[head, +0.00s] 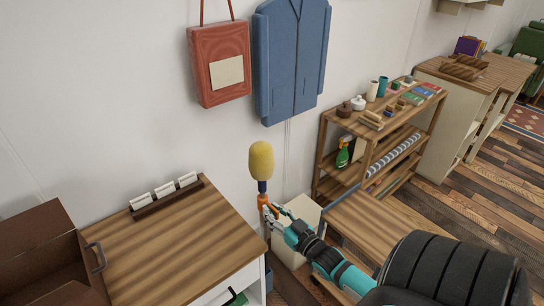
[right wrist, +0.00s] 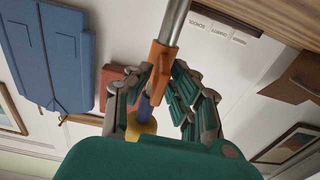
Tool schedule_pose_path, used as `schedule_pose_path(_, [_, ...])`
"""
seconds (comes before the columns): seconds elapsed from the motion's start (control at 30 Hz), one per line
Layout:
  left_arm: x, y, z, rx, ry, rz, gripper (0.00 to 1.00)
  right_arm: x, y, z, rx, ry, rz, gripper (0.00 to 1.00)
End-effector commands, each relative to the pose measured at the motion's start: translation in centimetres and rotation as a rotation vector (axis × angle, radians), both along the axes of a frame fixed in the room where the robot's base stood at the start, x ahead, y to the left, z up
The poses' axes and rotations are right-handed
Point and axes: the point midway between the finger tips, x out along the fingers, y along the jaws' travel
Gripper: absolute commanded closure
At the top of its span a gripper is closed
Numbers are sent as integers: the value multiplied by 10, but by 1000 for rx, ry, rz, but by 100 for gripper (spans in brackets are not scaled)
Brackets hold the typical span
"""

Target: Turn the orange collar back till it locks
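A duster with a yellow head (head: 261,160) stands upright by the wall, right of the plank-topped cabinet. Below its head are a dark blue section and the orange collar (head: 263,200). My right gripper (head: 270,210) reaches in from the lower right at the collar. In the right wrist view its fingers lie on both sides of the orange collar (right wrist: 162,68) and appear closed on it. A metal pole (right wrist: 173,22) runs out of one end of the collar, and the blue section (right wrist: 146,107) lies at the other. The collar's lock state cannot be seen. My left gripper is not in view.
The wooden cabinet (head: 180,245) at left carries a rack with white cards (head: 165,193). A blue jacket (head: 292,60) and a red bag (head: 220,65) hang on the wall. A shelf unit (head: 375,140) with small goods stands at right, near a low wooden bench (head: 365,222).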

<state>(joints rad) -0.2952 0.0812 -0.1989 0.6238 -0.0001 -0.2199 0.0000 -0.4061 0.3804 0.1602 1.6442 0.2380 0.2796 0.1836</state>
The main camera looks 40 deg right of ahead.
Motion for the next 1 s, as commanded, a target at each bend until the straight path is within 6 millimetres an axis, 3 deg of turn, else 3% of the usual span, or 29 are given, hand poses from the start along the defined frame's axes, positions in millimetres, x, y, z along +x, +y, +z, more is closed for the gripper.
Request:
schedule_pose_path(0.1, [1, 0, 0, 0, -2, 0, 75, 0, 0, 0, 0, 0, 0, 67])
schedule_pose_path(0.33, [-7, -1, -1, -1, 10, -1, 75, -1, 0, 0, 0, -1, 0, 67])
schedule_pose_path(0.47, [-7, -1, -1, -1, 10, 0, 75, -11, 1, -1, 0, 1, 0, 67])
schedule_pose_path(0.8, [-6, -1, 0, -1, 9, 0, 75, -80, 6, -1, 0, 4, -1, 67])
schedule_pose_path(1.0, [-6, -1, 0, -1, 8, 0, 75, -110, 8, -1, 0, 2, -1, 67])
